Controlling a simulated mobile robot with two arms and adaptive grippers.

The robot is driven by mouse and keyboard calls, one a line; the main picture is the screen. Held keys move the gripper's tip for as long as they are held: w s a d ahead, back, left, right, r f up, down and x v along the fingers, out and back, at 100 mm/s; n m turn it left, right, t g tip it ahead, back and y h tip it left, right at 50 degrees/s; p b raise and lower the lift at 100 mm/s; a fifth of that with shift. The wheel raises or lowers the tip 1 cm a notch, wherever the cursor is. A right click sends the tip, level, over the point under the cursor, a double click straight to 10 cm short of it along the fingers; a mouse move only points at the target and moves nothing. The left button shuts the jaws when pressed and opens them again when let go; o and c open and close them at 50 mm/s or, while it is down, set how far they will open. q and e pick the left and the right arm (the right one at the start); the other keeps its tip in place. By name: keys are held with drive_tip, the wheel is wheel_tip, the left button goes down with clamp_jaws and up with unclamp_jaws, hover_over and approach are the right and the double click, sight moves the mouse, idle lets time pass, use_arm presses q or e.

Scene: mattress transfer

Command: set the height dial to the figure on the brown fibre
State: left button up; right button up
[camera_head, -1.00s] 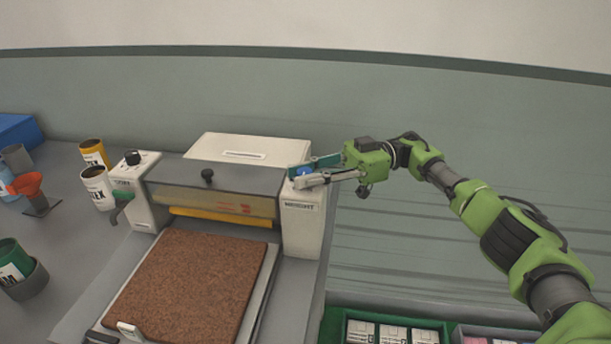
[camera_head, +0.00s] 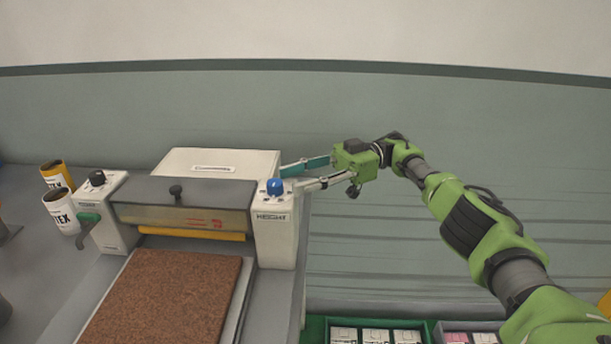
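The height dial (camera_head: 274,187) is a blue knob on top of the white right-hand post marked HEIGHT (camera_head: 274,231). Its setting is too small to read. The brown fibre (camera_head: 163,303) is a flat slab on the machine's bed in front of the yellow roller; I see no readable figure on it. My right gripper (camera_head: 288,178) is open just right of the dial. Its teal finger is behind and its grey finger in front, with the knob clear at the tips and not gripped. My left gripper is not in view.
A green crate (camera_head: 377,329) with white boxes is at the lower right.

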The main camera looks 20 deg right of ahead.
drive_tip(key=shift+w+d, duration=0.1)
drive_tip(key=shift+d, duration=0.85)
